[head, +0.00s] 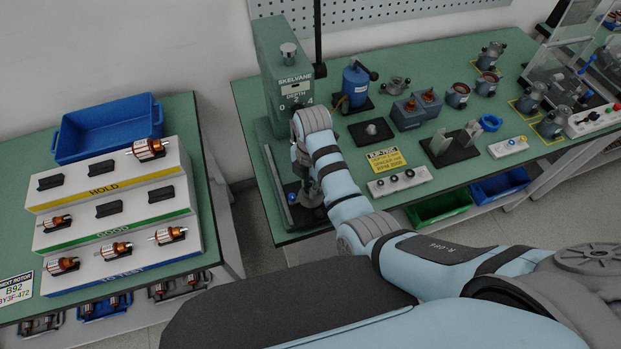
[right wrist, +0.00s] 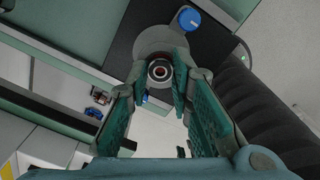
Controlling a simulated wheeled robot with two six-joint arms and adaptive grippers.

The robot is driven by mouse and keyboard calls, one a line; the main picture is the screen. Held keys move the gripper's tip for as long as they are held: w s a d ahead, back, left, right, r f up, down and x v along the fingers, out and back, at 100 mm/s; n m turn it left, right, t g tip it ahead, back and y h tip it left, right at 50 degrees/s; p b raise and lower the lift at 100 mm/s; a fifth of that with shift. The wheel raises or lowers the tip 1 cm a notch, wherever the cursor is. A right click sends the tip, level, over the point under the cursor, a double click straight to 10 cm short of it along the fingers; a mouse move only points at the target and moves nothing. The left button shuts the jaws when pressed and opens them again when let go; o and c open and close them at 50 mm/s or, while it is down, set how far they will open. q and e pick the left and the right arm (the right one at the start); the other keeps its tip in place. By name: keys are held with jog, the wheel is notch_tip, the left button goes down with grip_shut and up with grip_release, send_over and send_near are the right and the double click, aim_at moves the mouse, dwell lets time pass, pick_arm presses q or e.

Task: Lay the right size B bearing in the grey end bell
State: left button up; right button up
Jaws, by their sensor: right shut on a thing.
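My right gripper (head: 310,192) is low at the front of the green press, over its base. In the right wrist view the gripper (right wrist: 159,80) is shut on a small ring-shaped bearing (right wrist: 159,71) with a dark centre. Just beyond its fingertips is a grey round part (right wrist: 150,42) on the press's dark base; I cannot tell if it is the end bell or a seat of the press, or whether the bearing touches it. A grey lobed part (head: 395,84) like an end bell stands at the back of the table. My left gripper is out of view.
The press (head: 281,65) rises close behind my right gripper. A blue knob (head: 292,198) is beside it. A white strip with dark rings (head: 400,182) and a yellow label (head: 386,160) lie to the right. A stepped rotor rack (head: 118,205) stands on the left table.

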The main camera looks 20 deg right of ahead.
jog(key=o, duration=0.8)
notch_tip(320, 180, up, 7)
jog(key=shift+r, duration=0.2)
dwell(0.4)
